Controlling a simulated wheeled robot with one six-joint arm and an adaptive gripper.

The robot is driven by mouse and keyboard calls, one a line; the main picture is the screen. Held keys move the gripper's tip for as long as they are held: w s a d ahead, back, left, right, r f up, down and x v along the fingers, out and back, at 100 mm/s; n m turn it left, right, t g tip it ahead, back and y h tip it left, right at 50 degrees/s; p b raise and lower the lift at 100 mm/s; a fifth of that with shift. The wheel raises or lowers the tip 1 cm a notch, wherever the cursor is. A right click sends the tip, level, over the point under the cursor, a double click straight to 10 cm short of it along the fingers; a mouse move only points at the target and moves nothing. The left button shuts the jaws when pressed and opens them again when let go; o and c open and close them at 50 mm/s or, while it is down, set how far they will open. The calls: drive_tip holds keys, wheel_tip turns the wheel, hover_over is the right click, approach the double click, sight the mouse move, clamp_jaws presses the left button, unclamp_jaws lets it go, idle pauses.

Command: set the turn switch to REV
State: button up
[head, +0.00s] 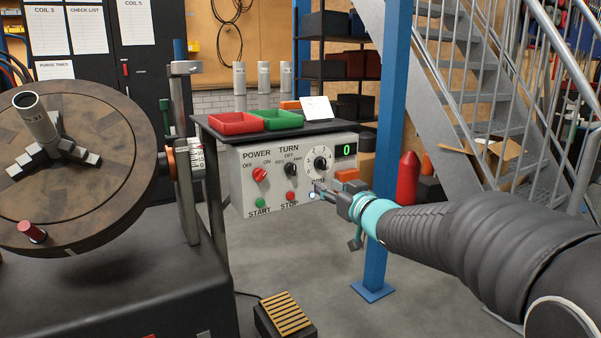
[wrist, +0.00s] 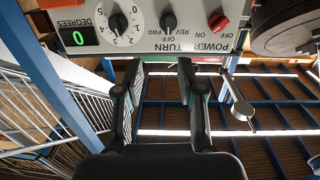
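The turn switch also shows near the top of the wrist view (wrist: 168,20), where the panel appears upside down. Its handle seems to point at OFF. My gripper (wrist: 159,70) is open, with nothing between its fingers. In the head view my gripper (head: 317,189) is in front of the panel's lower right, apart from the turn switch.
A green start button (head: 260,203) and a red stop button (head: 291,196) sit below the switches. The green display (head: 346,150) reads 0. Red (head: 236,123) and green (head: 277,119) trays lie above the panel. A blue post (head: 386,150) stands right, near my arm.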

sight(294, 170)
drive_tip(key=shift+y, duration=0.4)
drive_tip(key=x, duration=1.4)
drive_tip(key=shift+a+f+p, duration=0.15)
drive_tip(key=shift+a+p, duration=0.15)
drive_tip(key=shift+a, duration=0.25)
clamp_jaws()
